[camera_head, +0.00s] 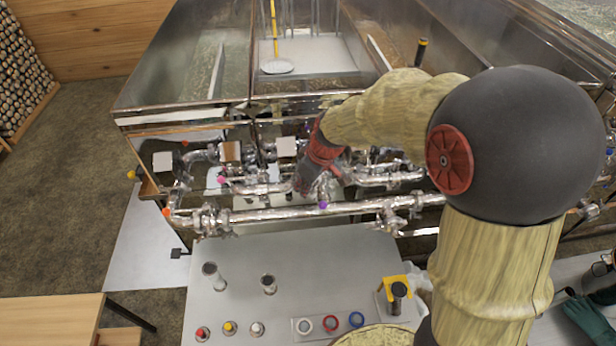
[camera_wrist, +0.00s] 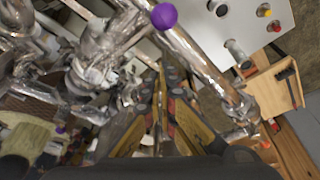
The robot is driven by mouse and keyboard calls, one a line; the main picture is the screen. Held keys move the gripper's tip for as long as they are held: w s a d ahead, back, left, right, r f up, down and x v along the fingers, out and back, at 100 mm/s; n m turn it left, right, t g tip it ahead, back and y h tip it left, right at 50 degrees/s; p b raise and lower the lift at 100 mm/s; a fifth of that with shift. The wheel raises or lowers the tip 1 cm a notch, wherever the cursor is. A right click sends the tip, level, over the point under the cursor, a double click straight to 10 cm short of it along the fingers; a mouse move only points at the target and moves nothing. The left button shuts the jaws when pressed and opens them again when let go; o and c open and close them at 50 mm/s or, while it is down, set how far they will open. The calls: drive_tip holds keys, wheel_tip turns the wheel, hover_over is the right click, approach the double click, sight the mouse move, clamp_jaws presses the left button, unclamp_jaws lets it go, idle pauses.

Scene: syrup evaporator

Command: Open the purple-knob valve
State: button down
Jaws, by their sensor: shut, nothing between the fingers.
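The purple knob (camera_head: 323,205) is a small ball on the shiny metal pipework at the front of the evaporator. In the wrist view the purple knob (camera_wrist: 164,16) is large and near the top edge. My gripper (camera_head: 303,188) reaches down among the pipes, just left of and above the knob in the head view. In the wrist view my gripper (camera_wrist: 166,72) has its fingers together and empty, pointing toward the pipe just below the knob. I see a gap in the picture between fingertips and knob. The valve's handle position is unclear.
Pipes and valves crowd around my gripper, with a pink knob (camera_head: 222,180) and an orange knob (camera_head: 166,212) to the left. A grey table (camera_head: 250,315) in front holds bottles, coloured rings and a yellow-topped stand (camera_head: 397,290). The evaporator pan (camera_head: 180,85) rises behind.

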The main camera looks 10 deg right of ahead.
sight(323, 191)
drive_tip(key=s+d, duration=0.1)
drive_tip(key=s+d+p, duration=0.1)
drive_tip(key=s, duration=0.1)
drive_tip(key=shift+d+r, duration=0.25)
drive_tip(key=shift+r, duration=0.15)
drive_tip(key=shift+w+f, duration=0.1)
drive_tip(key=shift+d+b, duration=0.15)
drive_tip(key=shift+b, duration=0.4)
drive_tip(key=shift+s+d+f+b, duration=0.15)
drive_tip(key=shift+s+d+b, duration=0.05)
drive_tip(key=shift+b, duration=0.3)
drive_tip(key=shift+s+d+b, duration=0.25)
drive_tip(key=shift+d+b, duration=0.1)
drive_tip(key=shift+b, duration=0.4)
drive_tip(key=shift+r, duration=0.2)
